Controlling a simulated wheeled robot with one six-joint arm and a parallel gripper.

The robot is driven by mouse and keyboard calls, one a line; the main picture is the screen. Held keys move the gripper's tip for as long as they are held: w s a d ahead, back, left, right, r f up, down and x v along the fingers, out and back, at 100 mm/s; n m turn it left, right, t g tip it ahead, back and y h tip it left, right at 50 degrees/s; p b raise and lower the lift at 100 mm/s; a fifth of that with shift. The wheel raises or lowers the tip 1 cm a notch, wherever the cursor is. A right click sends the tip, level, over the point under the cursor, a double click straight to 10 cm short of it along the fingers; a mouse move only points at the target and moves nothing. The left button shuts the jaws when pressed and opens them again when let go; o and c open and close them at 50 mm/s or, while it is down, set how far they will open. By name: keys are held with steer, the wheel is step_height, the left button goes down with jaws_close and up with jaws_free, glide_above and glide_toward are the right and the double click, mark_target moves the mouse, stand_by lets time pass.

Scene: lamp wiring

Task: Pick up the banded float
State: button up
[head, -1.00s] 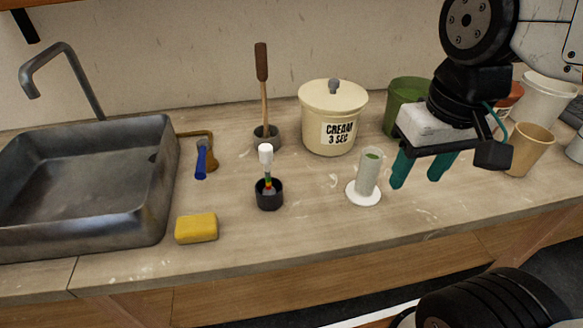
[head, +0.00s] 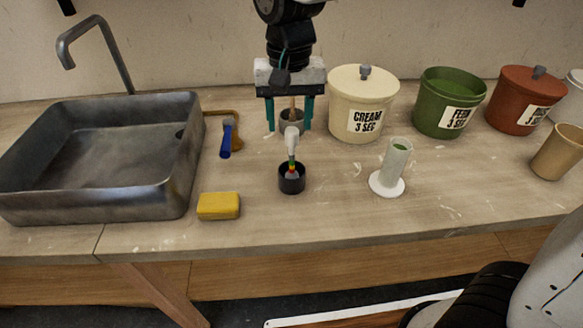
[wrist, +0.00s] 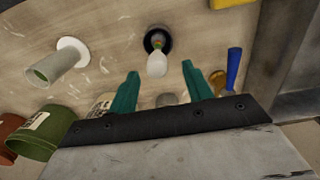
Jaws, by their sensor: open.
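The banded float (head: 291,141) has a white bulb on top and a stem with red, yellow and green bands. It stands upright in a small black cup (head: 291,184) on the bench. In the wrist view, the float's white top (wrist: 157,64) points toward me, with the black cup (wrist: 158,38) beyond it. My gripper (head: 288,129) is open, its two teal fingers pointing down near the float's top. In the wrist view, the white top appears between and just past the fingertips (wrist: 160,70). The fingers hold nothing, and I cannot tell whether they touch the float.
A grey cup (head: 291,118) with a wooden-handled tool stands behind, partly hidden by my gripper. A cream lidded crock (head: 361,101) is close on the right. A clear cylinder on a white base (head: 389,182), a yellow sponge (head: 219,206), a blue-handled tool (head: 226,141) and the sink (head: 184,165) surround it.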

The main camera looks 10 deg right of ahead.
mark_target(292, 129)
steer(key=f, duration=0.5)
steer(key=shift+d+f, duration=0.15)
steer(key=shift+d, duration=0.05)
jaws_close()
